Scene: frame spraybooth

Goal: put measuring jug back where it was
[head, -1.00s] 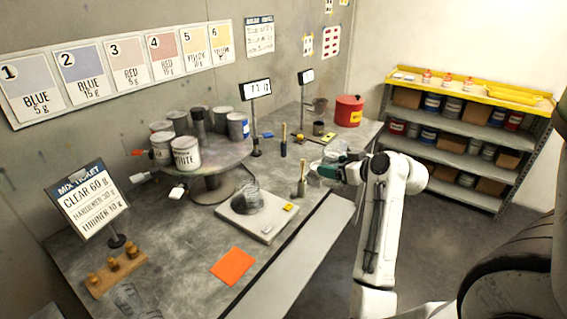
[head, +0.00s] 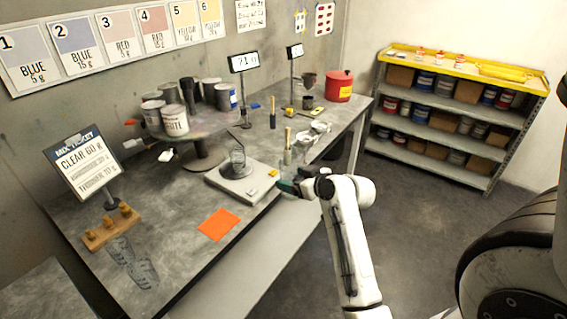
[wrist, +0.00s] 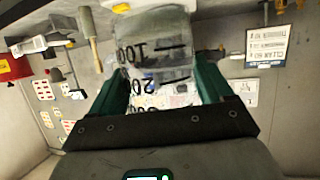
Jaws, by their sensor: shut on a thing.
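The measuring jug (wrist: 155,62) is clear, with dark marks and numbers such as 100. In the wrist view it sits between the two green fingers of my gripper (wrist: 158,85), which is shut on it. In the head view my gripper (head: 289,187) is at the bench's front edge, just right of the scale (head: 228,190). The jug is hard to make out there against the bench.
A brush (head: 287,143) stands upright close behind my gripper. A turntable (head: 205,150) with several paint cans is left of the scale. An orange sheet (head: 218,224) lies on the front bench. A shelf (head: 440,150) stands right.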

